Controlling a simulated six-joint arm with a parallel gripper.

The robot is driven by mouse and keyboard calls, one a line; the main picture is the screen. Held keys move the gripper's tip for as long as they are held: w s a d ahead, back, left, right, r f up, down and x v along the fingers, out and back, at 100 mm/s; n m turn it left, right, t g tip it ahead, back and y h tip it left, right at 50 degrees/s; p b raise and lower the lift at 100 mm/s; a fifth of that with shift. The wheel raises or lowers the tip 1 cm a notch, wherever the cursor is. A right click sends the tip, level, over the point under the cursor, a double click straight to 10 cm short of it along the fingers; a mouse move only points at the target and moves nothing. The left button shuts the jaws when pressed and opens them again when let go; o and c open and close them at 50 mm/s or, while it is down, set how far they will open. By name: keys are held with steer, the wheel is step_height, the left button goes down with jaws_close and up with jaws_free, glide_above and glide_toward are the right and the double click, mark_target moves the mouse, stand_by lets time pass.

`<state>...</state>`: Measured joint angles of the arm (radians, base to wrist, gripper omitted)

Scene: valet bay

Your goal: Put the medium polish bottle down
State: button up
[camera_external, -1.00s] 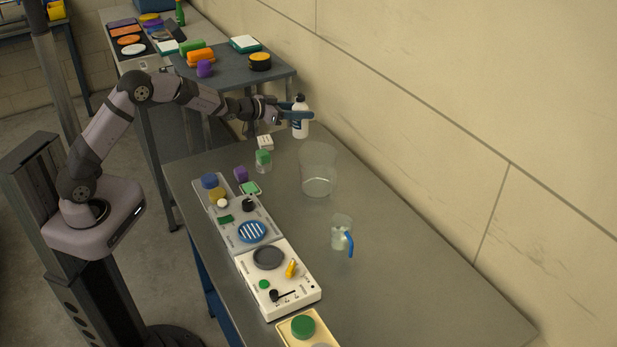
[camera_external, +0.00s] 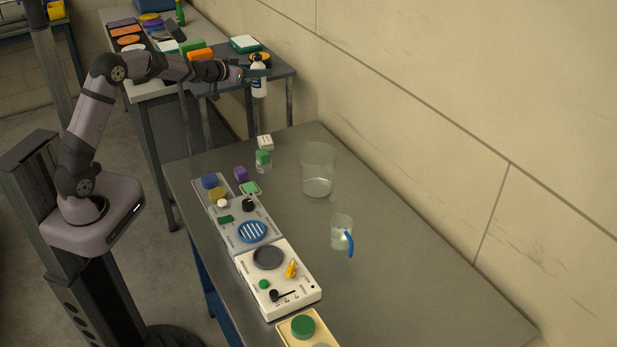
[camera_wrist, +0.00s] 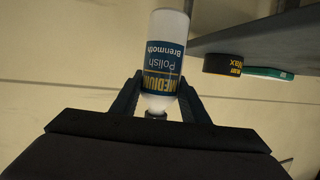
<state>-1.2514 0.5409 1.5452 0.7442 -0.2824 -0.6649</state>
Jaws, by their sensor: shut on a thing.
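The medium polish bottle (camera_external: 259,86) is white with a dark blue label and hangs upright in my gripper (camera_external: 257,73). In the wrist view the bottle (camera_wrist: 165,62) shows upside down, its label reading Medium and Polish. My gripper (camera_wrist: 157,100) is shut on it near the neck. In the external view the bottle is in the air by the near right corner of the blue-grey side table (camera_external: 281,73). I cannot tell its exact distance from that table's edge.
A black and yellow wax tin (camera_wrist: 222,64) and a green-edged thing (camera_wrist: 267,73) are near the table edge. The front bench (camera_external: 400,290) holds a clear container (camera_external: 318,170), a jug (camera_external: 341,233) and control panels (camera_external: 278,278). Its right side is largely clear.

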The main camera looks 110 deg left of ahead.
steer(key=s+d+f, duration=0.2)
steer(key=s+d, duration=0.3)
steer(key=s, duration=0.6)
steer(key=w+d+f+m+t+h, duration=0.1)
steer(key=w+d+f+m+t, duration=0.1)
steer(key=d+f, duration=0.4)
steer(key=w+d, duration=0.1)
steer(key=d, duration=0.2)
steer(key=shift+w+d+f+h+p, duration=0.35)
steer(key=shift+w+d+f+h, duration=0.05)
steer(key=shift+m+t+h, duration=0.6)
steer(key=shift+m+t, duration=0.2)
steer(key=shift+m, duration=0.1)
steer(key=d, duration=0.1)
steer(key=w+d, duration=0.2)
steer(key=shift+w+d+f, duration=0.1)
steer(key=shift+d+f, duration=0.15)
steer(key=shift+m+t+h, duration=0.3)
steer(key=shift+w+d+f, duration=0.1)
steer(key=shift+w+f, duration=0.15)
steer(key=shift+f, duration=0.45)
steer(key=shift+w+d+f, duration=0.15)
steer(key=shift+w+f, duration=0.05)
steer(key=shift+f, duration=0.55)
steer(key=shift+w+d+f, duration=0.1)
steer(key=shift+w+f, duration=0.15)
steer(key=shift+f, duration=0.45)
steer(key=shift+f, duration=0.1)
steer(key=shift+f+p, duration=0.3)
steer(key=shift+f, duration=1.7)
